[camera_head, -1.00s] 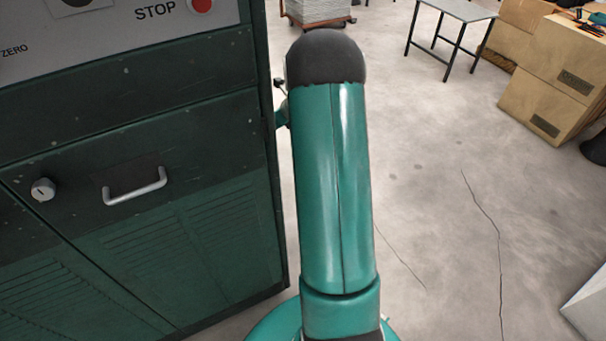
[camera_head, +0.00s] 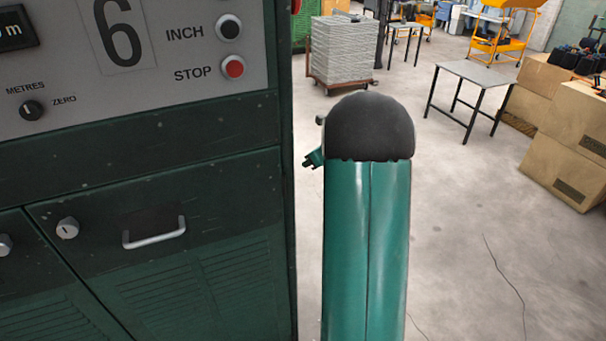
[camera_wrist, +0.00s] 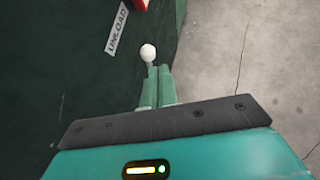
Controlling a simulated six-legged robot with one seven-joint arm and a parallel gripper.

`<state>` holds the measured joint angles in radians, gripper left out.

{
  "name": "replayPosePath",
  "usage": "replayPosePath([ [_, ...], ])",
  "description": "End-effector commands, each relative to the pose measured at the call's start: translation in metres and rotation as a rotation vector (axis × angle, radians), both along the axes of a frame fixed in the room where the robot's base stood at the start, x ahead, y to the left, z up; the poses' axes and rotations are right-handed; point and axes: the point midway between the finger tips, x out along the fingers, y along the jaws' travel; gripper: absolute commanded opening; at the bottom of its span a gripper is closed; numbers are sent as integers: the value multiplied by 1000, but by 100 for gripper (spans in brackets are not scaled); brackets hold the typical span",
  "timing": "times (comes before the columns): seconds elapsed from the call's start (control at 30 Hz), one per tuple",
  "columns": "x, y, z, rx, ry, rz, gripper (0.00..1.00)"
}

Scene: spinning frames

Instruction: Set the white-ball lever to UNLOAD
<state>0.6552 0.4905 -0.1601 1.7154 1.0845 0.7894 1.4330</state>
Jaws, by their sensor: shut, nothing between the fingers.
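The white ball (camera_wrist: 148,52) of the lever shows in the wrist view, just beyond the fingertips of my gripper (camera_wrist: 155,72). Its stem is mostly hidden behind or between the fingertips in the picture; I cannot tell whether they touch it. My gripper is shut and empty, its two green fingers side by side. A white UNLOAD label (camera_wrist: 118,28) is on the dark green machine side, up and left of the ball. The lever does not show in the head view, where my arm stands in front, right of the cabinet.
The green cabinet (camera_head: 165,195) fills the left, with a STOP button (camera_head: 232,67) and a drawer handle (camera_head: 154,233). A red part (camera_wrist: 140,5) shows at the wrist view's top edge. Open concrete floor lies right, with a small table (camera_head: 470,72) and cartons (camera_head: 568,145) farther off.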

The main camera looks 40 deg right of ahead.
Motion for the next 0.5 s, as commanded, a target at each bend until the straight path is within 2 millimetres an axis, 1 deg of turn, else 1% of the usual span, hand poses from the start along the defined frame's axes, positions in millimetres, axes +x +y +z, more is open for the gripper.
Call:
replayPosePath([
  [0.03, -1, -1, 9, -2, -2, 2, 0],
  [0.2, -6, -6, 24, 0, 0, 1, 0],
  [0.5, -8, -7, 27, 1, 1, 1, 0],
])
